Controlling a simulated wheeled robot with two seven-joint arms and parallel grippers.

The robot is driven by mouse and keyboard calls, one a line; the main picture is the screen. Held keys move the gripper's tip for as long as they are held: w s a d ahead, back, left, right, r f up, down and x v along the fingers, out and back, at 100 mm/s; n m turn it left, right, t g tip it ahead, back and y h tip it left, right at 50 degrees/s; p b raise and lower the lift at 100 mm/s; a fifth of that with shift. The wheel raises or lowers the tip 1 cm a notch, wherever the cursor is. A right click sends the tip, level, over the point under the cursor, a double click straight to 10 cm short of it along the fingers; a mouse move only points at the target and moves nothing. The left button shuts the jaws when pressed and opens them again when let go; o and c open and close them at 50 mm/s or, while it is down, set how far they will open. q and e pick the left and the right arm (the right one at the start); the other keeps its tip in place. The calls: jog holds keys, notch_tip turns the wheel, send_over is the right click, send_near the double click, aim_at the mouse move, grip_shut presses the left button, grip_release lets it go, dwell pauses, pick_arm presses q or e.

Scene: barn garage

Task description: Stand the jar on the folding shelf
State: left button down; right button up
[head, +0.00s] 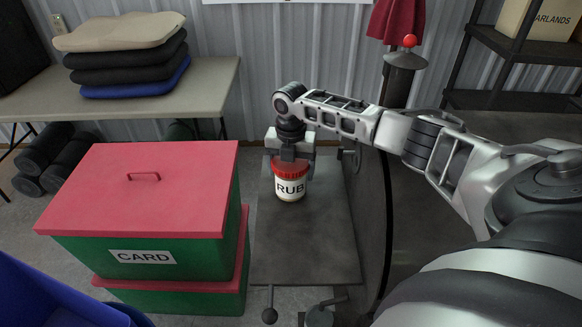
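The jar (290,187) is white with a red lid and a label reading RUB. It is upright over the far half of the grey folding shelf (305,245); I cannot tell whether its base touches the surface. My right gripper (291,160) points down at the lid from above, with its fingers at the lid. The view does not show whether they press on it or stand slightly apart. Part of the lid is hidden by the gripper. My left gripper is not in view.
Green boxes with red lids (140,190), the upper labelled CARD, stand close along the shelf's left side. A table (215,85) with folded cloths is behind them. A dark post with a red ball (410,41) stands behind my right arm. The shelf's near half is bare.

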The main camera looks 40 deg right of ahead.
jog(key=shift+f, duration=0.15)
jog(key=o, duration=1.1)
notch_tip(320, 180, up, 12)
jog(key=shift+r+b, duration=0.2)
jog(key=shift+b, duration=0.3)
